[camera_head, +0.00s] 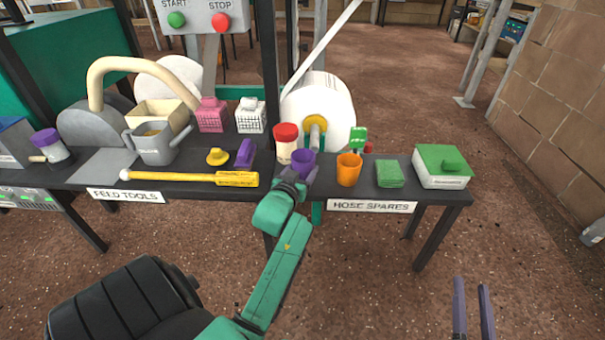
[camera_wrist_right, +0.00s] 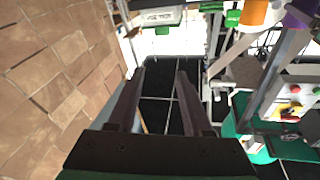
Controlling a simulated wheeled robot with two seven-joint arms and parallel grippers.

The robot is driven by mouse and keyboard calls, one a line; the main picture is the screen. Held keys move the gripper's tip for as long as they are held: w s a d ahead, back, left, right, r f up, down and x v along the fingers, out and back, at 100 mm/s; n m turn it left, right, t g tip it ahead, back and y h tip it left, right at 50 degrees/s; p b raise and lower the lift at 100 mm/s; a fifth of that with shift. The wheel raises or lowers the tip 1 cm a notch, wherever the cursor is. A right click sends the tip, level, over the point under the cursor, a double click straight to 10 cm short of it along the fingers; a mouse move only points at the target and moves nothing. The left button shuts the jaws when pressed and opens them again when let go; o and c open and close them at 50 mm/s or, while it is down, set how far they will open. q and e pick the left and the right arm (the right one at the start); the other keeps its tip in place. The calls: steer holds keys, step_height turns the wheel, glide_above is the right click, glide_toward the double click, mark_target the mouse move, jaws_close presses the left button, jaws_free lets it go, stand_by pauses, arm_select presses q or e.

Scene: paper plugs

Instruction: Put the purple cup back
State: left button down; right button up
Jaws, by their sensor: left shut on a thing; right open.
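The purple cup (camera_head: 303,158) is at the front edge of the dark bench, near the gap between the two label plates. My left gripper (camera_head: 298,176) reaches up from below and is shut on the purple cup, hiding its lower part. I cannot tell whether the cup touches the bench top. A purple shape at the top right of the right wrist view (camera_wrist_right: 297,17) looks like the same cup. My right gripper (camera_head: 473,290) is low at the right, in front of the bench, open and empty. Its spread fingers also show in the right wrist view (camera_wrist_right: 160,82).
An orange cup (camera_head: 348,170) stands just right of the purple cup, then a green sponge (camera_head: 390,174) and a green-lidded box (camera_head: 441,167). A red-lidded jar (camera_head: 286,143) stands close behind. A yellow-handled tool (camera_head: 195,178) lies at the left. The floor before the bench is clear.

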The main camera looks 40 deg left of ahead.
arm_select(q)
steer(key=shift+f, duration=0.25)
arm_select(e)
steer(key=r, duration=0.1)
steer(key=w+r+t, duration=0.1)
steer(key=r, duration=0.1)
steer(key=shift+d, duration=0.15)
steer(key=shift+r, duration=0.1)
arm_select(q)
steer(key=shift+f, duration=0.1)
steer(key=shift+c, duration=0.2)
jaws_free()
arm_select(e)
steer(key=shift+r, duration=0.35)
